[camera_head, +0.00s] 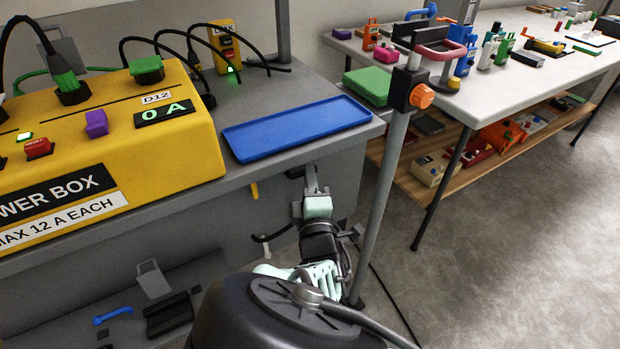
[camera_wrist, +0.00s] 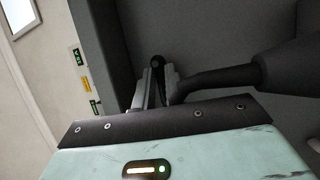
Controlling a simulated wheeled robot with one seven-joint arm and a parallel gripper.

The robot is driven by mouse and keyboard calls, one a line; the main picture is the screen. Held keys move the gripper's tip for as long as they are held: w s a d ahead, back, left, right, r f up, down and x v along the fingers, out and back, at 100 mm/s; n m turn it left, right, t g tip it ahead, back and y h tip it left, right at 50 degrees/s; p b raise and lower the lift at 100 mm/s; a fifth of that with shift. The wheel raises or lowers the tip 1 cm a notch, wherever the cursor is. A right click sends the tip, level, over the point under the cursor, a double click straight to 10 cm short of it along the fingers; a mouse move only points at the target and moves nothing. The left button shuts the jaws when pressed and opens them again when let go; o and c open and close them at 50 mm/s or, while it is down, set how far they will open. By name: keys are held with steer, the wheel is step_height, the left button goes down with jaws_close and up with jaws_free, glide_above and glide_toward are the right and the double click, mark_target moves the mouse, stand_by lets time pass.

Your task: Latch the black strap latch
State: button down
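My gripper (camera_head: 312,182) is at the front of the grey bench, below the blue tray, with its pale green hand behind it. In the wrist view its two fingers (camera_wrist: 158,92) stand close together. A narrow black piece with a rounded end (camera_wrist: 157,61) shows at the gap between them, probably part of the black strap latch. I cannot tell whether the fingers press on it. A black bent rod (camera_wrist: 212,80) runs from beside the right finger to a thick dark cylinder. In the head view, the fingertips are small, and what they touch is unclear.
A black hooked part (camera_head: 268,238) and a yellow handle (camera_head: 254,190) are on the bench front, left of my gripper. The blue tray (camera_head: 295,127) lies above. A grey post (camera_head: 382,195) stands close on the right. The yellow power box (camera_head: 110,160) is at left.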

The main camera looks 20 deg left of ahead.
steer(key=shift+m, duration=0.3)
steer(key=m+g+p, duration=0.1)
steer(key=m, duration=0.2)
steer(key=f+m+g+h+p, duration=0.1)
steer(key=m, duration=0.2)
steer(key=s+a+f+m+g, duration=0.1)
steer(key=m, duration=0.1)
steer(key=shift+s+f+m+g+h+p, duration=0.1)
steer(key=shift+f+m+g+h+p, duration=0.05)
steer(key=shift+m+g+h+p, duration=0.25)
steer(key=m, duration=0.1)
steer(key=m+g, duration=0.1)
steer(key=s+m, duration=0.1)
steer(key=shift+a+f+g, duration=0.25)
steer(key=shift+a+g, duration=0.15)
steer(key=shift+s+a+m+g+y, duration=0.25)
steer(key=shift+m+g, duration=0.15)
steer(key=shift+m, duration=0.2)
steer(key=shift+s+a+m+g+y, duration=0.15)
steer(key=shift+m+g+y, duration=0.1)
steer(key=shift+m+g, duration=0.25)
steer(key=c, duration=1.5)
jaws_free()
steer(key=shift+o, duration=0.2)
